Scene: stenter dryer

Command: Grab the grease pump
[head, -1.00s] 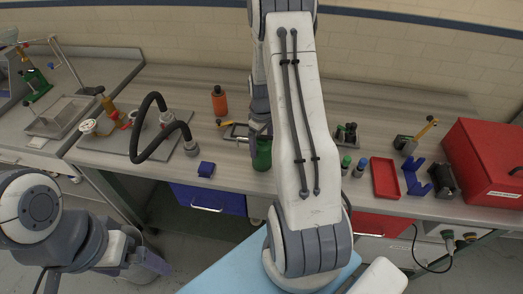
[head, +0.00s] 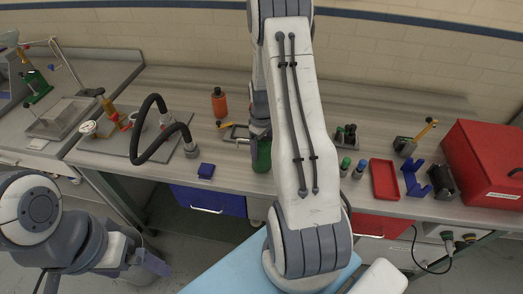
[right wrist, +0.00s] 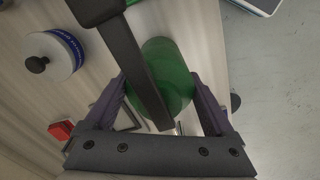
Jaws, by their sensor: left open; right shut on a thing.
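A green cylinder (head: 262,157), which I take to be the grease pump, stands at the workbench's front edge, partly hidden by my right arm. In the right wrist view the green body (right wrist: 172,75) sits between the two purple fingers, with a dark bar (right wrist: 148,92) crossing in front of it. My right gripper (right wrist: 160,95) is shut on it; in the head view the arm covers most of this grip. My left gripper (head: 150,264) hangs low at the lower left, off the bench, open and empty. Its fingers are only partly visible.
A white blue-banded container (right wrist: 52,58) is near the right gripper.

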